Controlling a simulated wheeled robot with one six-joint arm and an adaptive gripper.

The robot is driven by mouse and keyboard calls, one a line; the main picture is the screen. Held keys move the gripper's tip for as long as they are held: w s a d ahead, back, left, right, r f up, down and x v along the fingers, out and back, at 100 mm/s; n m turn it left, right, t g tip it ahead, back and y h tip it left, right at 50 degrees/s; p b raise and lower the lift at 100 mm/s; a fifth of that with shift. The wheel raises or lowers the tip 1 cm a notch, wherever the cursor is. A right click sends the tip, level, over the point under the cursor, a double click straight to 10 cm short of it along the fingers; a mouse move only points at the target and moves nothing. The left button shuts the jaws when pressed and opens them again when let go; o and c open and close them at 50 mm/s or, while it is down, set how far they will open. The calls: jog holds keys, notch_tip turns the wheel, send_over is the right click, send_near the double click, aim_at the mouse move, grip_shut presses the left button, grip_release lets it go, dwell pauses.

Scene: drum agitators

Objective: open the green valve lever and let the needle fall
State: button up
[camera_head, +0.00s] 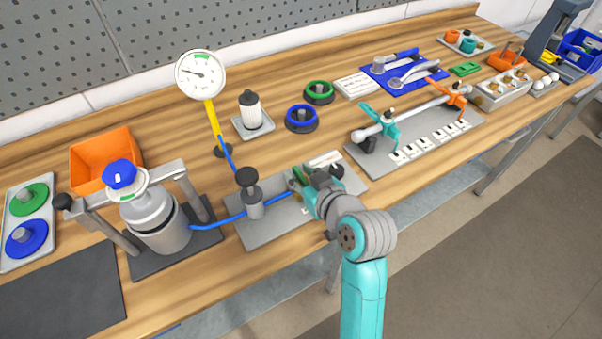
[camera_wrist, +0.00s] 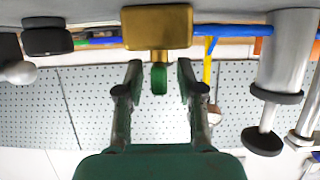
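The green valve lever (camera_wrist: 159,78) hangs from a brass valve block (camera_wrist: 157,27) in the upside-down wrist view. In the head view a bit of the lever (camera_head: 298,174) shows just left of my gripper (camera_head: 310,187), which hides most of the valve. In the wrist view my gripper (camera_wrist: 159,85) is open, with one finger on each side of the lever and a gap on both sides. The white dial gauge (camera_head: 201,75) stands on a yellow stem at the back; its thin dark needle points to the left, slightly up.
A grey plate (camera_head: 262,234) bears the valve and a grey cylinder with a black knob (camera_head: 247,178). A blue hose (camera_head: 220,222) runs left to a clamped metal vessel (camera_head: 157,224). A rack with teal and orange clamps (camera_head: 410,118) stands to the right.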

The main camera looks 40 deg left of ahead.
grip_shut()
dwell(0.3)
jog(key=shift+w+n+g+y, duration=0.15)
jog(key=shift+n+g+y, duration=0.25)
jog(key=shift+n+g, duration=0.75)
jog(key=n+g, duration=0.3)
jog(key=g, duration=0.1)
jog(key=shift+n, duration=0.25)
jog(key=n+g+h, duration=0.1)
jog(key=n+g, duration=0.2)
jog(key=g, duration=0.1)
jog(key=shift+n, duration=0.3)
jog(key=shift+n+g+h, duration=1)
jog(key=shift+n+g, duration=0.5)
jog(key=shift+g, duration=0.25)
